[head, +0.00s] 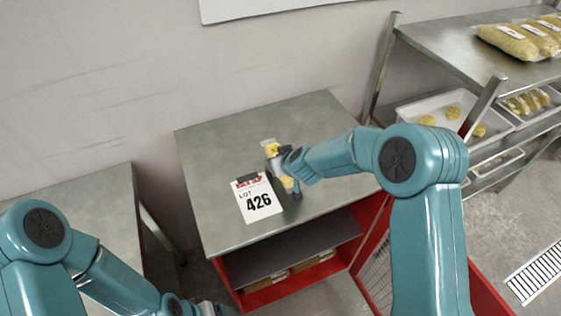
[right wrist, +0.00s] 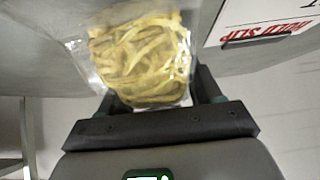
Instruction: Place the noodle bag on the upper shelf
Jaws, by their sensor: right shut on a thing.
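The noodle bag (right wrist: 140,50), clear plastic with yellow flat noodles, is between the fingers of my right gripper (right wrist: 165,95) in the right wrist view. In the head view my right gripper (head: 279,168) is shut on the bag (head: 272,149) over the steel cabinet top; I cannot tell whether the bag touches the top. The arm hides part of the bag. The red-framed cabinet has an open grey upper shelf (head: 285,250) below its top, with cartons beneath. My left gripper (head: 207,308) is at the bottom edge, mostly cut off.
A clip sign reading LOT 426 (head: 258,198) lies beside my right gripper. A steel rack (head: 440,45) at the right has noodle bags (head: 520,40) on top and a white tray (head: 408,112) of noodle nests below. A mesh door (head: 375,275) stands open. Another steel table (head: 95,205) is at left.

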